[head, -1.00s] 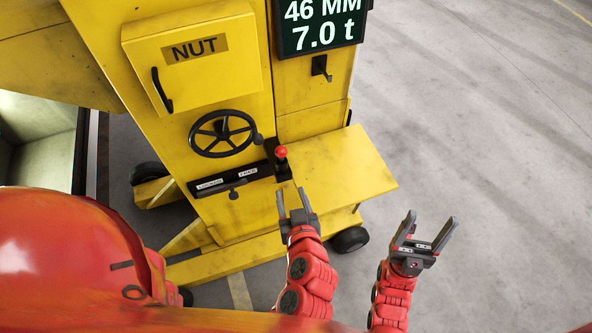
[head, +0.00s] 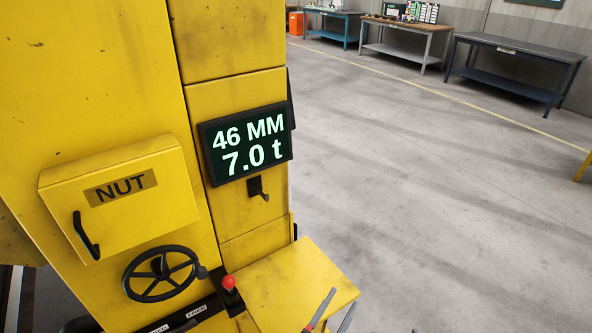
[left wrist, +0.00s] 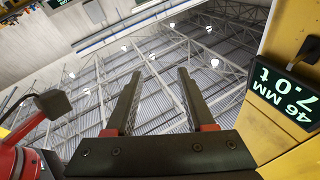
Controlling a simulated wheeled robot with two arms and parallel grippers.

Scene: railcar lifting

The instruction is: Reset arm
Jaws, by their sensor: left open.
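My left gripper (head: 334,313) shows at the bottom edge of the head view, in front of the yellow machine's side shelf (head: 298,284). Only its finger ends are in that picture. In the left wrist view the two dark fingers of my left gripper (left wrist: 160,74) stand apart with nothing between them, pointing up towards the roof. A tiny dark tip at the bottom edge of the head view may belong to my right gripper; its fingers cannot be made out.
The yellow machine carries a NUT box (head: 125,195), a black handwheel (head: 160,274), a red-knobbed lever (head: 229,283) and a display (head: 246,143) reading 46 MM, 7.0 t. Workbenches (head: 515,52) stand at the back.

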